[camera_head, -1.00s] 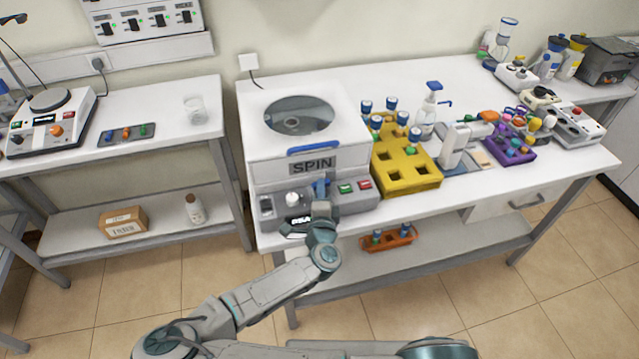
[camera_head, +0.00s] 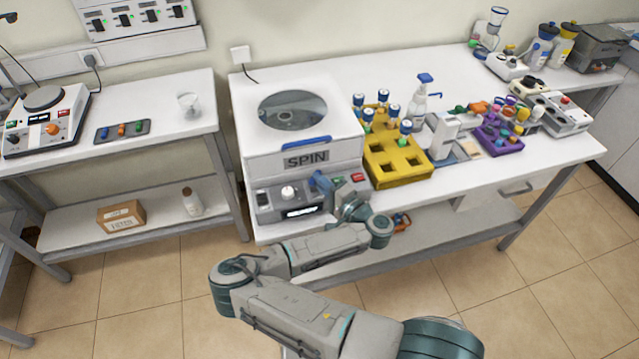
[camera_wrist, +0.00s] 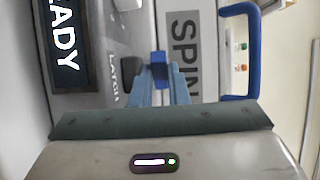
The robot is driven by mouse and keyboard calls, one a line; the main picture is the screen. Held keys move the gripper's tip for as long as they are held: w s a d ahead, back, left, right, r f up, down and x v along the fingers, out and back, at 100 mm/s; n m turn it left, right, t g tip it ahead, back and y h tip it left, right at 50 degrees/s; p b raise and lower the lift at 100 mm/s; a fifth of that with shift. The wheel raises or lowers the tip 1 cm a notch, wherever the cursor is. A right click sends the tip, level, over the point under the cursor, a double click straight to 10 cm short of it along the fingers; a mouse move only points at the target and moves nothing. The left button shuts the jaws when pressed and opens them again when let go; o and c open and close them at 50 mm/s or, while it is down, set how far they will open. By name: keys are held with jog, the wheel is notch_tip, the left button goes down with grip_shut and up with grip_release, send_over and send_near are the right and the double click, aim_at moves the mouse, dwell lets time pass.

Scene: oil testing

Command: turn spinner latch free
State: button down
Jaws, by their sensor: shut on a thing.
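The spinner (camera_head: 300,150) is a white box machine labelled SPIN, with a round window in its lid and a blue handle (camera_head: 306,144) on the lid's front edge. The blue latch (camera_head: 320,181) sits on its grey front panel, right of the display. In the wrist view the blue latch (camera_wrist: 159,70) is between the fingertips of my gripper (camera_wrist: 158,84), beside the LATCH label. My gripper is shut on it; the fingers hide part of it. The display (camera_wrist: 68,45) reads READY in the wrist view.
A white knob (camera_head: 288,192) is left of the latch; a red button (camera_head: 357,177) is to the right. A yellow rack (camera_head: 398,172) with blue-capped tubes stands right of the spinner. A side table (camera_head: 150,140) stands to the left, with a gap between.

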jog(key=shift+w+d+r+n+g+y, duration=0.1)
jog(key=shift+w+n+g+y, duration=0.05)
jog(key=shift+n+g+y, duration=0.3)
jog(key=c, duration=1.4)
grip_release()
jog(key=shift+w, duration=0.1)
